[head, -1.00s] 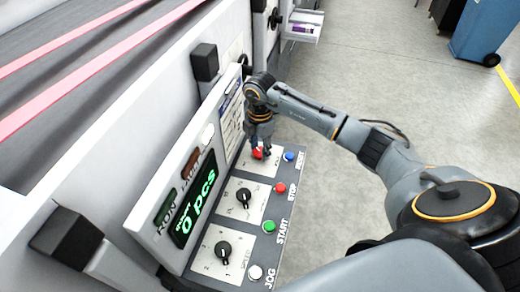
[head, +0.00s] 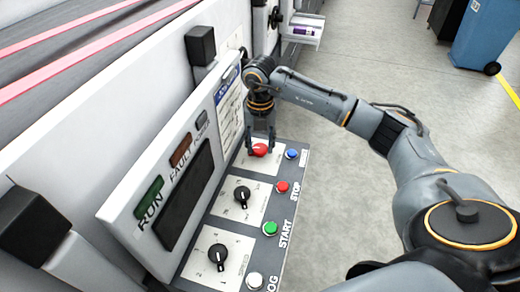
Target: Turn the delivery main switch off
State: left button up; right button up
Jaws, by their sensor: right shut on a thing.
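The red rotary switch (head: 260,150) is on the far end of the sloping control panel (head: 225,225), on a white plate whose lettering is too small to read. My right gripper (head: 260,148) reaches down to it from above, with its fingers on either side of the red knob, shut on it. The display (head: 184,195) on the upright board is dark. My left gripper is not in view.
Two black rotary knobs (head: 243,195) (head: 217,255) sit nearer on the panel. Blue (head: 292,154), red STOP (head: 282,187), green START (head: 270,228) and white JOG (head: 254,281) buttons line its right edge. Open floor (head: 370,70) lies to the right.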

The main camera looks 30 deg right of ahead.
aim_at(260, 148)
jog(key=n+b, duration=0.2)
jog(key=n, duration=0.1)
jog(key=shift+f, duration=0.15)
jog(key=shift+n+b, duration=0.7)
jog(key=shift+n, duration=0.6)
jog(key=o, duration=1.1)
jog(key=shift+o, duration=0.2)
jog(key=shift+r, duration=0.2)
notch_tip(260, 148, up, 12)
